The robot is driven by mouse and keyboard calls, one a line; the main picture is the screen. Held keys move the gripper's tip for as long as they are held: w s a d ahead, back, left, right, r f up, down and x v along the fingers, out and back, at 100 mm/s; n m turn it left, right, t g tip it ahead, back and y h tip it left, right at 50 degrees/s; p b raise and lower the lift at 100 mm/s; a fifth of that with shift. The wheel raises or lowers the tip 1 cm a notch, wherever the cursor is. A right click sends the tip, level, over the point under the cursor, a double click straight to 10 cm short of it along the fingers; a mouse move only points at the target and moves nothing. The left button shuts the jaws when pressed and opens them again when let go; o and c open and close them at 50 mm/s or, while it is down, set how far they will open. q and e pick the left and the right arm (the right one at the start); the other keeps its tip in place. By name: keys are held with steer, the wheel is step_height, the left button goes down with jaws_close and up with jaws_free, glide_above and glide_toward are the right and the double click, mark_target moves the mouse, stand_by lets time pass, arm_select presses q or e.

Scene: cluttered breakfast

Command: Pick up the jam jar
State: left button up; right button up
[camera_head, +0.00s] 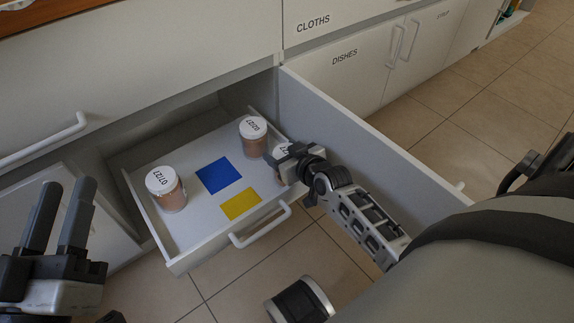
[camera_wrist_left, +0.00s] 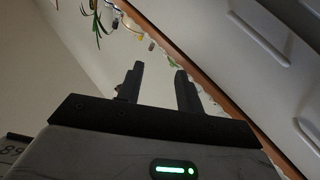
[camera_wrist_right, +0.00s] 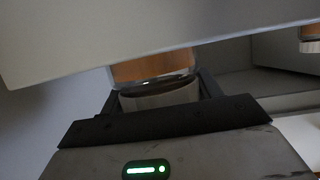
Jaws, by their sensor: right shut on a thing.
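Three jam jars with white, date-marked lids and orange-brown contents stand in the open drawer (camera_head: 178,240) in the head view. One jar (camera_head: 167,188) is at the left, one (camera_head: 254,136) is at the back. The third jar (camera_head: 282,149) is at the right, mostly hidden by my right gripper (camera_head: 287,163). My right gripper is shut on this third jar; in the right wrist view the jar (camera_wrist_right: 155,69) shows between the fingers, lid toward the camera. Whether it touches the drawer floor I cannot tell. My left gripper (camera_head: 67,182) is open and empty, left of the drawer.
The drawer floor has a blue square (camera_head: 218,175) and a yellow square (camera_head: 241,204). The drawer's front has a handle (camera_head: 260,226). A grey panel (camera_head: 360,140) stands close along the right side. Cabinets labelled CLOTHS and DISHES are behind.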

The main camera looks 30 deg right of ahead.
steer(key=shift+r, duration=0.2)
